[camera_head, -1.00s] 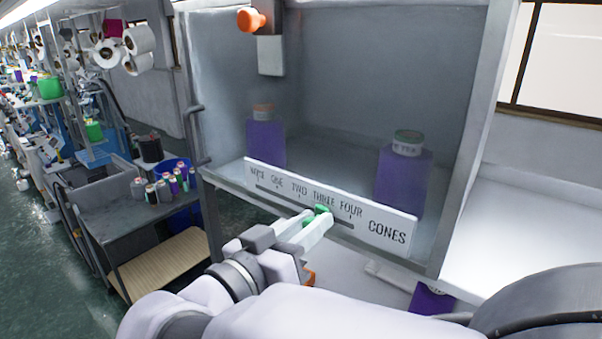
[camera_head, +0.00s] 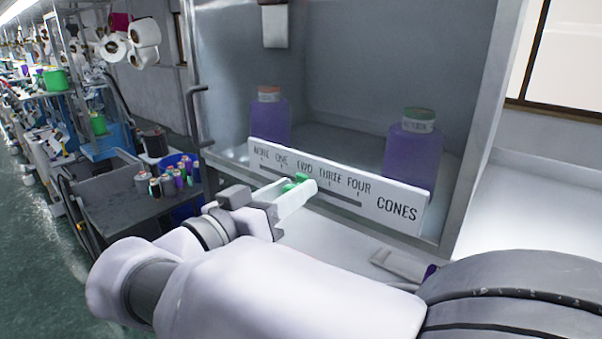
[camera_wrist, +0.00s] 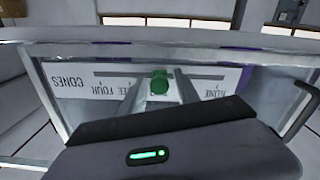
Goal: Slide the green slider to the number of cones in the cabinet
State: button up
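The green slider (camera_head: 298,180) sits in the dark slot of the white label strip (camera_head: 400,208) along the cabinet's front lower edge. It is just below the word TWO. My gripper (camera_head: 296,190) is closed around the slider; in the wrist view the green knob (camera_wrist: 160,82) sits between the fingertips. The strip shows upside down there, and my fingers hide part of its words. Inside the cabinet (camera_head: 345,70) stand two purple objects with pale labelled tops: the left one (camera_head: 268,120) orange-topped, the right one (camera_head: 414,155) green-topped. I cannot tell whether these are cones.
A pale box (camera_head: 275,25) hangs on the cabinet's back wall. A handle (camera_head: 192,115) stands out at its left side. A dark cart (camera_head: 115,195) with several spools is at the left. A white surface (camera_head: 530,210) lies to the right.

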jog(key=shift+o, duration=0.2)
jog(key=v, duration=1.7)
jog(key=shift+s, duration=0.2)
jog(key=shift+f+b, duration=0.1)
jog(key=shift+b, duration=0.2)
